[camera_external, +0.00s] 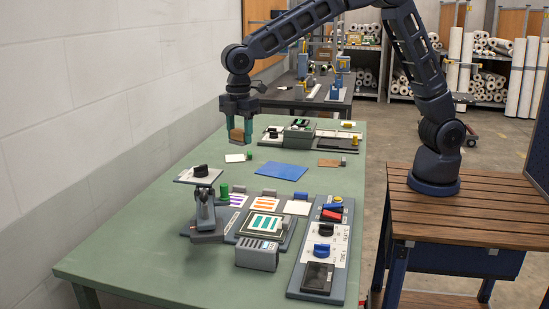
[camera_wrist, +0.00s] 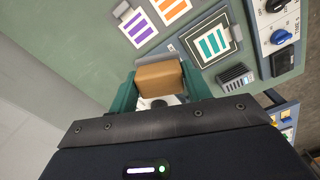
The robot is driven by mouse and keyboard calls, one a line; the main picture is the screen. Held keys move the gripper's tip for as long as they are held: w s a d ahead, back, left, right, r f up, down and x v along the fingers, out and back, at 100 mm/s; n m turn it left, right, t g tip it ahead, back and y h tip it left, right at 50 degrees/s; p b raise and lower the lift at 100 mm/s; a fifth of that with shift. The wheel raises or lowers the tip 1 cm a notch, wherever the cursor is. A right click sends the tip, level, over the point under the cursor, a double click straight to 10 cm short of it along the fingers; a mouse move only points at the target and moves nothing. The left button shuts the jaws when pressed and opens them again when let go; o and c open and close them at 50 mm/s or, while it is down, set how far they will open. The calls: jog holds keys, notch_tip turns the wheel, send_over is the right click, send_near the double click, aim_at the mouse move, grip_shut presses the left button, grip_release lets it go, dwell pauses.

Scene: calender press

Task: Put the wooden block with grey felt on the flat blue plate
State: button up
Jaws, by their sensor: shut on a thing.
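My gripper (camera_external: 239,133) is shut on a wooden block (camera_external: 238,134) and holds it above the far left part of the green table. In the wrist view the brown block (camera_wrist: 159,78) sits between the green fingers (camera_wrist: 160,90). The flat blue plate (camera_external: 281,171) lies on the table, lower and to the right of my gripper in the external view. Its top is bare. I do not see the plate in the wrist view.
A white card (camera_external: 236,158) and a small brown board (camera_external: 330,162) lie near the plate. A press with a black knob (camera_external: 201,172), a grey box (camera_external: 257,254) and a control panel (camera_external: 322,250) stand on the near half. A grey-green device (camera_external: 299,130) stands at the back.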

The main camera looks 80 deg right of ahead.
jog(key=s+d+m, duration=0.1)
jog(key=d+m, duration=0.1)
jog(key=d, duration=1.5)
jog(key=m, duration=0.2)
send_over(282, 170)
jog(key=f, duration=0.1)
notch_tip(282, 170, down, 20)
jog(key=shift+r, duration=0.1)
jog(key=o, duration=0.5)
jog(key=shift+f, duration=0.2)
jog(key=o, duration=0.5)
jog(key=shift+c, duration=0.2)
jog(key=shift+r, duration=0.1)
